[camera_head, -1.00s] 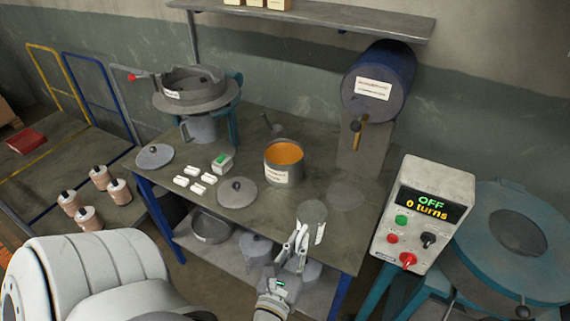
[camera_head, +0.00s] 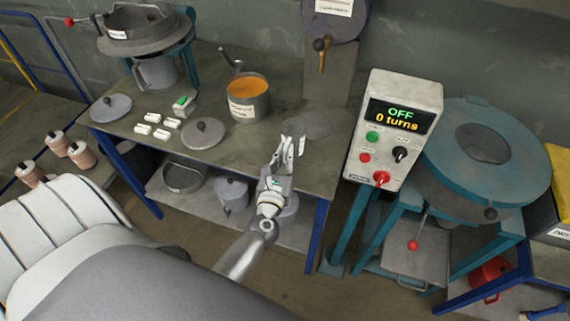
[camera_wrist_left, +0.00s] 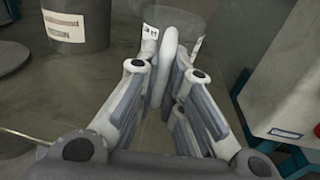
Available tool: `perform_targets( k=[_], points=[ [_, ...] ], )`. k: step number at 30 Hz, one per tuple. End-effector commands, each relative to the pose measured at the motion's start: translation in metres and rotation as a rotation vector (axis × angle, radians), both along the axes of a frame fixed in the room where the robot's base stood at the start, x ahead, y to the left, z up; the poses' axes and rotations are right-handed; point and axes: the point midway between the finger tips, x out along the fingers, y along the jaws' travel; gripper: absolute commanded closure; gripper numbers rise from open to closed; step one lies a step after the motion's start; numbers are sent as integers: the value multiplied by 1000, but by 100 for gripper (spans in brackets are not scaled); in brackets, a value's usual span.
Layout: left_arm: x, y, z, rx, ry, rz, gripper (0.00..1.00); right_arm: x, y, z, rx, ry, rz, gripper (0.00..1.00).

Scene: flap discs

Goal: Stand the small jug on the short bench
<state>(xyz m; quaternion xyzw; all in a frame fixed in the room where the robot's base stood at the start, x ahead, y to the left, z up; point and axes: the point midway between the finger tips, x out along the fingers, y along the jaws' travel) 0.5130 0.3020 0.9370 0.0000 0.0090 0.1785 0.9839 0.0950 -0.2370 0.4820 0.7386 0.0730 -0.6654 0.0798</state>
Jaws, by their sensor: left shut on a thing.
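The small jug (camera_head: 297,124) is a grey vessel with a white label, hard to pick out against the grey bench top. My left gripper (camera_head: 289,146) is shut on its handle, which shows as a pale loop (camera_wrist_left: 167,60) between the fingers in the left wrist view. The jug is over the right end of the blue-legged bench (camera_head: 225,165), near its front edge. I cannot tell whether its base touches the top. Which bench is the short one is unclear; another blue-framed bench (camera_head: 460,299) shows at the lower right. My right gripper is out of view.
An orange-filled pot (camera_head: 248,99), a round lid (camera_head: 203,134) and small white blocks (camera_head: 160,134) sit left of the jug. The control box (camera_head: 394,128) and a teal round machine (camera_head: 482,150) stand close on the right. Pots occupy the shelf below.

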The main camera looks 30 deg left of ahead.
Motion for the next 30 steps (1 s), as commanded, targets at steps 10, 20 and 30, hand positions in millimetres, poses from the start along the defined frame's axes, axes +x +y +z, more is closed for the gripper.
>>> perform_targets(
  k=[10,20,30],
  points=[
    [4,1,-37,0,0,0,100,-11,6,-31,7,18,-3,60],
    [3,1,-38,0,0,0,100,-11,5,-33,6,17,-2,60],
    [3,1,-39,0,1,0,69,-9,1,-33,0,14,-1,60]
  ],
)
